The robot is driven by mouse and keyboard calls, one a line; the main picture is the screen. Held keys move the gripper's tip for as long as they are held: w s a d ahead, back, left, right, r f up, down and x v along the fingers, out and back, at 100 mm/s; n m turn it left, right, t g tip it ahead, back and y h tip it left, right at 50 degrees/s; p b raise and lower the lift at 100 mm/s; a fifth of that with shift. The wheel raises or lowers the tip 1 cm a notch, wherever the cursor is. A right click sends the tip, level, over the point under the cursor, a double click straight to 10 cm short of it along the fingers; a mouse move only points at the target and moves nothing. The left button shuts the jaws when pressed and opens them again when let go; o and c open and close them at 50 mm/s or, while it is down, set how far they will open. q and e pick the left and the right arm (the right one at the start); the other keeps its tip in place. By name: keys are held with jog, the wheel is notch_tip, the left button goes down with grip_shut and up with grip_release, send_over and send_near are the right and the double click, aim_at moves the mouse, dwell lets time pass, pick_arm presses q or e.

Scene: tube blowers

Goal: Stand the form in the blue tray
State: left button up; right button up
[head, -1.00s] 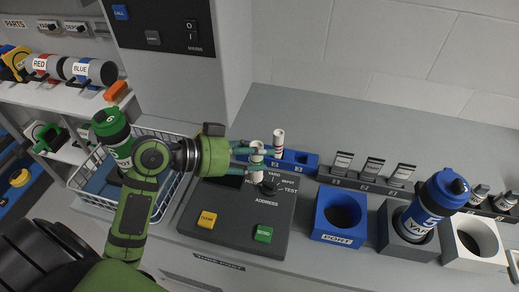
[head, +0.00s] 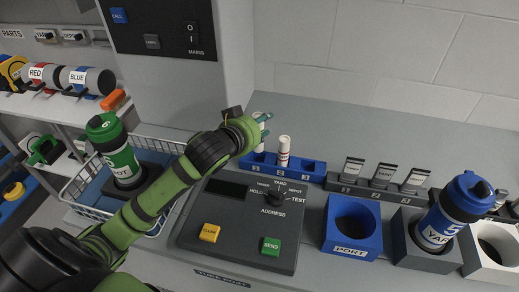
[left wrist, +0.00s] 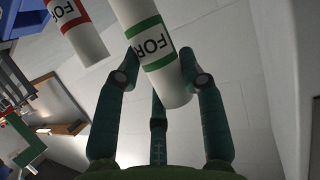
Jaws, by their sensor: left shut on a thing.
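The form is a white rolled tube with a green band; its upper part shows in the head view (head: 258,118) and it fills the top of the left wrist view (left wrist: 146,40). My left gripper (head: 264,126) is shut on it, with teal fingers around it. The form is roughly upright at the left end of the blue tray (head: 313,168). My fingers hide part of it, so I cannot tell whether its lower end is in a slot. A second white form with a red band (head: 284,150) stands in the tray, just to the right. My right gripper is not in view.
A dark console (head: 235,240) with a dial and buttons lies in front of the tray. A blue port block (head: 352,228), a grey holder with a blue bottle (head: 455,210) and a white holder stand right. A wire basket (head: 75,200) with a green bottle (head: 113,150) is left.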

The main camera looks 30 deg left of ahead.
aim_at(260, 150)
pick_arm(q)
notch_tip(260, 150, down, 2)
jog(key=shift+f, duration=0.15)
notch_tip(260, 150, down, 4)
jog(key=shift+r, duration=0.1)
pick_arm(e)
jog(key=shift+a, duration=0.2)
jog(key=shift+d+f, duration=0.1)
pick_arm(q)
jog(key=o, duration=0.8)
jog(key=v, duration=0.8)
jog(key=shift+s+b, duration=0.3)
jog(key=shift+b, duration=0.1)
jog(key=shift+p+v, duration=1.4)
jog(key=shift+v, duration=0.35)
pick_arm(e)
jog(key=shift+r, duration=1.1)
